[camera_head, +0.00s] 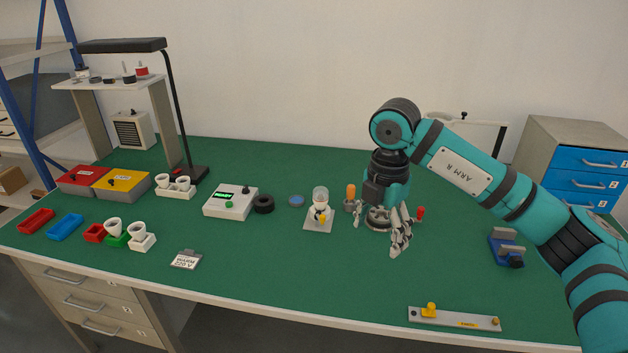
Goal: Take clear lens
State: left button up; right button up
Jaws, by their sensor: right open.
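A clear, pale domed piece (320,195) stands upright on a small light plate with a yellow part, near the middle of the table; it looks like the clear lens, but I cannot be sure. A flat bluish disc (296,200) lies just left of it. My right gripper (379,236) is open, pointing down over the green mat to the right of the domed piece and apart from it. I cannot make out anything between its fingers. My left gripper is not in view.
An orange-handled tool in a holder (350,198) stands between the domed piece and my right gripper. A red-topped item (420,213) is just right of the gripper. A blue vise-like block (506,248) and a grey bar fixture (454,318) lie farther right. The front middle is clear.

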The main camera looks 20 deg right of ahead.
aim_at(321, 194)
jog(key=i, duration=1.3)
